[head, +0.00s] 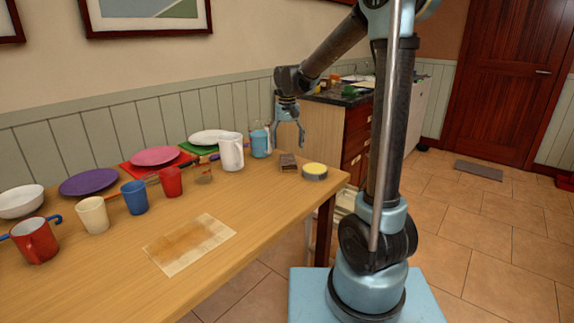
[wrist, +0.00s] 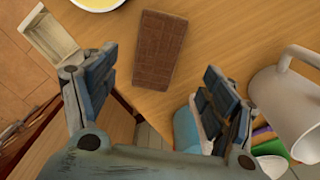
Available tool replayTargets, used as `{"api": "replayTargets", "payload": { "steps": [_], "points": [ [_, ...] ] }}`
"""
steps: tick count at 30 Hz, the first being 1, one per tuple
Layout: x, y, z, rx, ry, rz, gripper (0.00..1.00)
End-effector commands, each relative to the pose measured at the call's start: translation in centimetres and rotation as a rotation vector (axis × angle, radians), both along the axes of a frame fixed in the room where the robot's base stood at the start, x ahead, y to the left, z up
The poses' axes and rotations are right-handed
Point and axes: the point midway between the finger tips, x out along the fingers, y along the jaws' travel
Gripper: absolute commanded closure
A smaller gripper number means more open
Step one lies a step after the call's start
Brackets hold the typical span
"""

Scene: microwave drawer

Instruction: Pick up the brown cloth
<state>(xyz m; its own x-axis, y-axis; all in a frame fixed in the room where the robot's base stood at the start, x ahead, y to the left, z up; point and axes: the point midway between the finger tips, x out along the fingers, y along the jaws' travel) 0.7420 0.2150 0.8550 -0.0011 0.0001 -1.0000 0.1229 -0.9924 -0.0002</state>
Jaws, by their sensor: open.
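A flat, thin, beige-and-brown patterned cloth (head: 190,243) lies on the wooden table near its front edge in the head view. It does not show in the wrist view. My gripper (head: 289,139) is above the far right end of the table, well away from the cloth. In the wrist view my gripper (wrist: 156,78) is open, with nothing between its fingers. A brown segmented block (head: 288,162), like a chocolate bar, lies on the table near it; the block (wrist: 160,48) also shows just beyond the fingertips in the wrist view.
A white pitcher (head: 231,152), a blue container (head: 260,142) and a yellow-topped round tin (head: 315,171) stand near my gripper. Several cups, including a red mug (head: 36,241), and plates, including a purple plate (head: 88,182), line the table behind the cloth. The table (head: 255,215) right of the cloth is clear.

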Motion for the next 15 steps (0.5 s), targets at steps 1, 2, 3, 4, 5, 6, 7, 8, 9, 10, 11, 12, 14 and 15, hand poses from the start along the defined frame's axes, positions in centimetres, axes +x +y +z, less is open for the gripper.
{"api": "replayTargets", "payload": {
  "steps": [1, 2, 3, 4, 5, 6, 7, 8, 9, 10, 11, 12, 14, 15],
  "points": [
    [0.0, 0.0, -0.7, 0.0, 0.0, 0.0, 0.22],
    [0.0, 0.0, -1.0, 0.0, 0.0, 0.0, 0.22],
    [0.0, 0.0, -1.4, 0.0, 0.0, 0.0, 0.22],
    [0.0, 0.0, -1.6, 0.0, 0.0, 0.0, 0.22],
    [0.0, 0.0, -1.7, 0.0, 0.0, 0.0, 0.22],
    [0.0, 0.0, -1.9, 0.0, 0.0, 0.0, 0.22],
    [0.0, 0.0, -2.0, 0.0, 0.0, 0.0, 0.22],
    [0.0, 0.0, -2.1, 0.0, 0.0, 0.0, 0.22],
    [0.1, -0.1, -2.3, 0.0, 0.0, 0.0, 0.22],
    [0.1, -0.1, -2.5, 0.0, 0.0, -0.001, 0.22],
    [0.2, -0.1, -2.7, 0.0, 0.0, -0.001, 0.22],
    [0.3, -0.2, -3.1, 0.0, 0.0, -0.001, 0.22],
    [0.5, -0.2, -3.9, 0.0, 0.0, -0.002, 0.22],
    [0.7, -0.3, -4.5, 0.0, 0.0, -0.002, 0.22]
  ]
}}
